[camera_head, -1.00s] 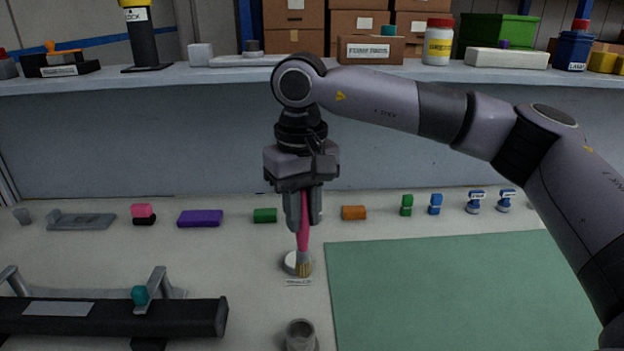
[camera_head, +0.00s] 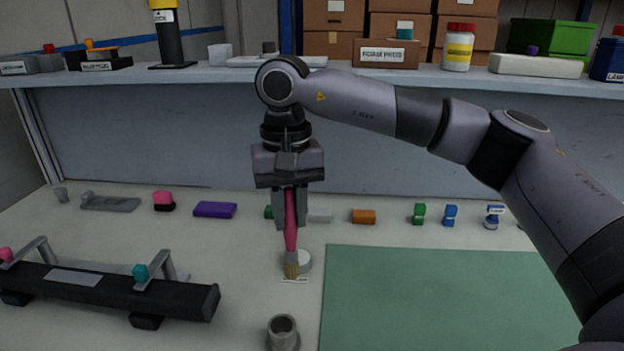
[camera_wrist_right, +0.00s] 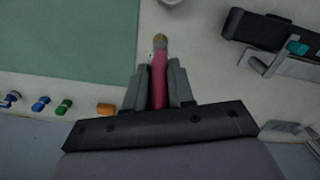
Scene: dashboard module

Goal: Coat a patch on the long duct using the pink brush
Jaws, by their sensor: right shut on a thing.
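My right gripper (camera_head: 290,222) is shut on the pink brush (camera_head: 291,232) and holds it upright, bristles down, above the bench. The tan bristles overlap a small white disc (camera_head: 305,262) and its label; I cannot tell whether they touch. In the right wrist view the brush (camera_wrist_right: 158,78) sits between both fingers of the gripper (camera_wrist_right: 158,74). The long black duct (camera_head: 190,300) lies at lower left, apart from the brush. A flat grey patch (camera_head: 75,277) is on its top. My left gripper is not in view.
Brackets with a teal knob (camera_head: 140,272) and a pink knob (camera_head: 6,255) rise over the duct. A grey cup (camera_head: 283,333) stands in front of the brush. A green mat (camera_head: 430,300) lies clear at right. Small coloured blocks line the back beneath a loaded shelf (camera_head: 120,76).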

